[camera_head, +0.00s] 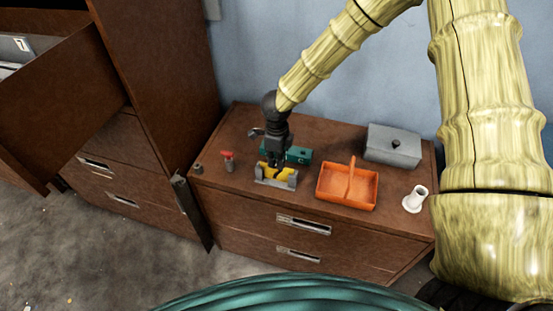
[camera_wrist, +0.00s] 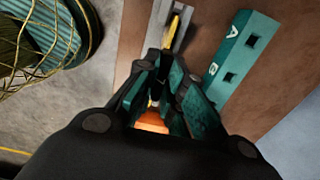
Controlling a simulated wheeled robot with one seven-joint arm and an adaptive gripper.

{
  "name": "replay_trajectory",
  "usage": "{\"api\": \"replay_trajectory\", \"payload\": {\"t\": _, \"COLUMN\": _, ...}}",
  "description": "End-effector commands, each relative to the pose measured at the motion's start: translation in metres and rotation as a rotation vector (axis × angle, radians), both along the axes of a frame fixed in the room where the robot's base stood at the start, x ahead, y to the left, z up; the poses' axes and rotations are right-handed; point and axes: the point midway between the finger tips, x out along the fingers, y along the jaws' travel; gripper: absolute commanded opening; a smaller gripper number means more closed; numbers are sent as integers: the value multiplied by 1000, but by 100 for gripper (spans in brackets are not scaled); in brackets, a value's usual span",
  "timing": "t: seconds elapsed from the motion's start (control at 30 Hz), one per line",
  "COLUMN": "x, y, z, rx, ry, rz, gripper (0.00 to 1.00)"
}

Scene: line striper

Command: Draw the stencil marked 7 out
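A grey rack (camera_head: 276,182) stands on the brown cabinet top and holds thin yellow pieces (camera_head: 286,172), which may be stencils. I cannot read a 7 on them. My gripper (camera_head: 274,164) points down at the rack, its tips at the yellow pieces and partly hiding them. In the wrist view the rack (camera_wrist: 188,12) and a yellow edge (camera_wrist: 172,32) show just past my fingertips (camera_wrist: 163,60). A yellow strip also shows between the fingers. Whether the fingers grip it or only stand around it is unclear.
A green block (camera_wrist: 240,55) lettered A and B lies close beside the rack. An orange basket (camera_head: 347,185), grey lidded box (camera_head: 393,145), white flanged piece (camera_head: 415,199) and red-topped item (camera_head: 228,160) share the top. A brown panel (camera_head: 50,95) juts out at left.

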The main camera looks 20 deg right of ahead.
Motion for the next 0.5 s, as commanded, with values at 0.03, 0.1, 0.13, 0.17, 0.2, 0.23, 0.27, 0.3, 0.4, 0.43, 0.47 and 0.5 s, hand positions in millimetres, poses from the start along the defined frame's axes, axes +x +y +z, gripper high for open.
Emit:
{"api": "replay_trajectory", "payload": {"t": 0.03, "x": 0, "y": 0, "z": 0, "rx": 0, "ry": 0, "rz": 0, "gripper": 0}}
{"api": "replay_trajectory", "payload": {"t": 0.1, "x": 0, "y": 0, "z": 0, "rx": 0, "ry": 0, "rz": 0, "gripper": 0}}
{"api": "replay_trajectory", "payload": {"t": 0.13, "x": 0, "y": 0, "z": 0, "rx": 0, "ry": 0, "rz": 0, "gripper": 0}}
{"api": "replay_trajectory", "payload": {"t": 0.17, "x": 0, "y": 0, "z": 0, "rx": 0, "ry": 0, "rz": 0, "gripper": 0}}
{"api": "replay_trajectory", "payload": {"t": 0.2, "x": 0, "y": 0, "z": 0, "rx": 0, "ry": 0, "rz": 0, "gripper": 0}}
{"api": "replay_trajectory", "payload": {"t": 0.23, "x": 0, "y": 0, "z": 0, "rx": 0, "ry": 0, "rz": 0, "gripper": 0}}
{"api": "replay_trajectory", "payload": {"t": 0.27, "x": 0, "y": 0, "z": 0, "rx": 0, "ry": 0, "rz": 0, "gripper": 0}}
{"api": "replay_trajectory", "payload": {"t": 0.3, "x": 0, "y": 0, "z": 1, "rx": 0, "ry": 0, "rz": 0, "gripper": 0}}
{"api": "replay_trajectory", "payload": {"t": 0.4, "x": 0, "y": 0, "z": 2, "rx": 0, "ry": 0, "rz": 0, "gripper": 0}}
{"api": "replay_trajectory", "payload": {"t": 0.43, "x": 0, "y": 0, "z": 2, "rx": 0, "ry": 0, "rz": 0, "gripper": 0}}
{"api": "replay_trajectory", "payload": {"t": 0.47, "x": 0, "y": 0, "z": 3, "rx": 0, "ry": 0, "rz": 0, "gripper": 0}}
{"api": "replay_trajectory", "payload": {"t": 0.5, "x": 0, "y": 0, "z": 3, "rx": 0, "ry": 0, "rz": 0, "gripper": 0}}
